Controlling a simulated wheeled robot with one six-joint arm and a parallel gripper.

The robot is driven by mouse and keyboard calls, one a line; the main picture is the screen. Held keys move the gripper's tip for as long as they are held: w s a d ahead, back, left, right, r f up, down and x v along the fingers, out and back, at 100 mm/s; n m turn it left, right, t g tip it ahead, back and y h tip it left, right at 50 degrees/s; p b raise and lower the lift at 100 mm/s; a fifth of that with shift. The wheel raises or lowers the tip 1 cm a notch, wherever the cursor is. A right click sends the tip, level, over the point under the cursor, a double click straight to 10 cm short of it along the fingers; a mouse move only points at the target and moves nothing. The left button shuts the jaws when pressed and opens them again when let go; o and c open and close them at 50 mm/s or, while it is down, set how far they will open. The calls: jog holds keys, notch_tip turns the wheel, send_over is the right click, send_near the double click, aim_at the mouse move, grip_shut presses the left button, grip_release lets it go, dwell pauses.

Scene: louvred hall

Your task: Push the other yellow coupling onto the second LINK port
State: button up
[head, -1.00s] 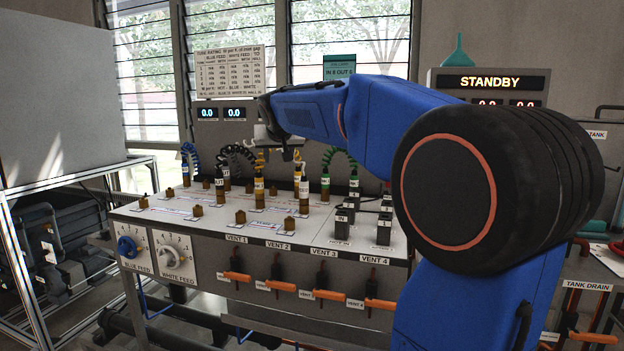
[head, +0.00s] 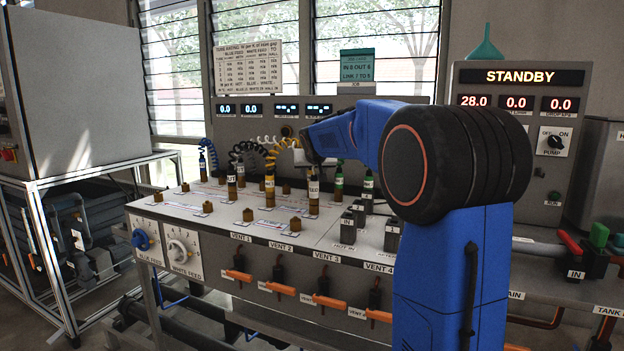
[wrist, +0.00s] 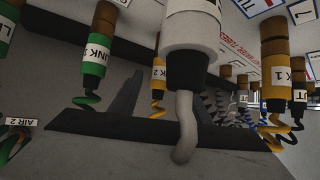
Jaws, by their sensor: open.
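A yellow-banded coupling (head: 270,190) stands upright on the bench, with a yellow coiled hose arching behind it. Another coupling (head: 313,190) with a pale label stands to its right, below my gripper. In the wrist view, one yellow coupling (wrist: 275,75) has a label ending in 1, and another (wrist: 158,72) has one that appears to read 2. My gripper (head: 306,159) is open above the rear couplings, partly hidden by my arm. A large white coupling with a grey hose (wrist: 190,45) fills the wrist view's upper middle. I cannot tell which port is the second LINK port.
Bare brass stubs (head: 248,214) and (head: 295,223) stand near the bench front. Green couplings (head: 339,178) stand to the right, near dark blocks (head: 348,229). Orange-handled vent valves (head: 280,288) line the front. A STANDBY panel (head: 520,77) is at right.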

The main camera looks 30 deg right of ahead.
aim_at(312, 175)
jog(key=shift+x, duration=2.4)
jog(key=shift+c, duration=0.3)
grip_shut()
